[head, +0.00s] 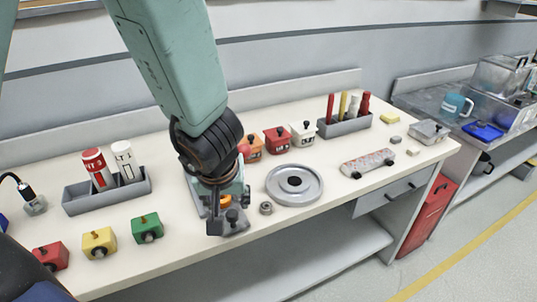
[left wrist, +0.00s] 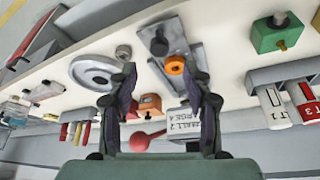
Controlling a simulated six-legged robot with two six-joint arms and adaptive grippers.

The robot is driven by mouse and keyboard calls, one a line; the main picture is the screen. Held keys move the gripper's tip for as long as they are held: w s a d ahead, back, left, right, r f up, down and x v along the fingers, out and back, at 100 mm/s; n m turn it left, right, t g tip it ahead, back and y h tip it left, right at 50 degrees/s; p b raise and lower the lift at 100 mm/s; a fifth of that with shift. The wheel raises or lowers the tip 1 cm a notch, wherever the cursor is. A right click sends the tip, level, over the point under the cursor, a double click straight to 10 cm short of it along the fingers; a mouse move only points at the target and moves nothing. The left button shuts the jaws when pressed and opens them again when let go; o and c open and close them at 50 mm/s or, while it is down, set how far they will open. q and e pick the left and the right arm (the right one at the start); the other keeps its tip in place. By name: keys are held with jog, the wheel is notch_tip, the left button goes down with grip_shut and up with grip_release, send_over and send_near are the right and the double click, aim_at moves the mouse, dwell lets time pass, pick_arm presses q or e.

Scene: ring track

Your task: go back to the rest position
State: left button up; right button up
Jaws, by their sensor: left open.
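My left gripper (head: 226,212) hangs over the white workbench (head: 185,240), fingers down, in front of a grey metal fixture (head: 236,228) with an orange ring (head: 226,201). In the left wrist view the gripper (left wrist: 164,100) is open, its two dark fingers apart with nothing held between them. That view shows the fixture (left wrist: 181,48) and orange ring (left wrist: 175,65) beyond the fingertips. My right gripper is in neither view.
A grey wheel (head: 310,190) and a small nut (head: 265,208) lie right of the gripper. Red, yellow and green blocks (head: 99,243) and a bottle tray (head: 110,200) stand left. Behind are more blocks (head: 277,140) and a marker tray (head: 345,127). A skateboard-like part (head: 368,163) lies further right.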

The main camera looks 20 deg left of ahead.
pick_arm(q)
jog(key=s+d+f+m+g+h+b, duration=0.1)
jog(key=s+f+m+g+b, duration=0.1)
jog(key=s+f, duration=0.9)
jog(key=s+d+f+m+g+h+b, duration=0.1)
jog(key=s+f+m+g+b, duration=0.1)
jog(key=s+f, duration=0.9)
notch_tip(320, 180, down, 8)
jog(key=shift+s+d+r+m+b, duration=0.25)
jog(key=shift+m+b, duration=0.25)
jog(key=shift+b, duration=0.4)
jog(key=shift+d, duration=0.1)
jog(key=shift+s, duration=0.1)
